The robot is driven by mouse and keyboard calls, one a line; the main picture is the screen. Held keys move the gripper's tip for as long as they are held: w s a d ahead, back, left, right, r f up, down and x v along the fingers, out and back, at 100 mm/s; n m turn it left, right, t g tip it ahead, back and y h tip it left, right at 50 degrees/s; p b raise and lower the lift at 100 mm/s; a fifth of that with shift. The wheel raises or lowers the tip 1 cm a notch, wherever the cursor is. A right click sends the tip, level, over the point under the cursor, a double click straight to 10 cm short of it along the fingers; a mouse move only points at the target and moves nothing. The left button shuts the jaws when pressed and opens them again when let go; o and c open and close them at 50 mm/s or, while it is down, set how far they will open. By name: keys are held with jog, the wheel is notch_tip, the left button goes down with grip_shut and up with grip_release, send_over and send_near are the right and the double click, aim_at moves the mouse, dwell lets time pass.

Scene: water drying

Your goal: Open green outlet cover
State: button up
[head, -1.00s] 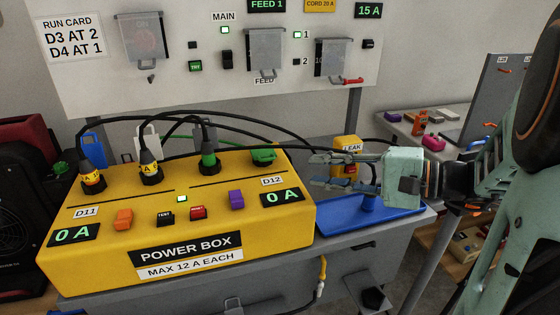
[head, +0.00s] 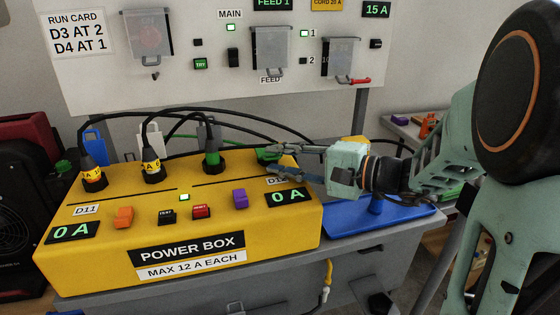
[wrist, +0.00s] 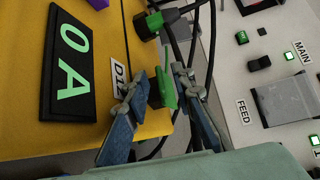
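The green outlet cover (head: 266,154) is at the back right of the yellow power box (head: 80,262), partly hidden by my gripper in the head view. In the wrist view the cover (wrist: 165,90) shows as a green flap standing edge-on between my two fingers. My gripper (head: 268,161) points left over the box's right end. Its fingers (wrist: 160,76) are apart, one on each side of the cover in the picture. I cannot tell whether either finger touches it.
A black plug with a green band (head: 211,160) stands in the outlet left of the cover, its cable arching behind. Two yellow-banded plugs (head: 153,167) stand farther left. A blue tray (head: 400,222) lies right of the box. The panel (head: 220,85) rises behind.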

jog(key=shift+c, duration=0.2)
grip_shut()
jog(key=shift+r+p, duration=0.2)
jog(key=shift+p, duration=0.15)
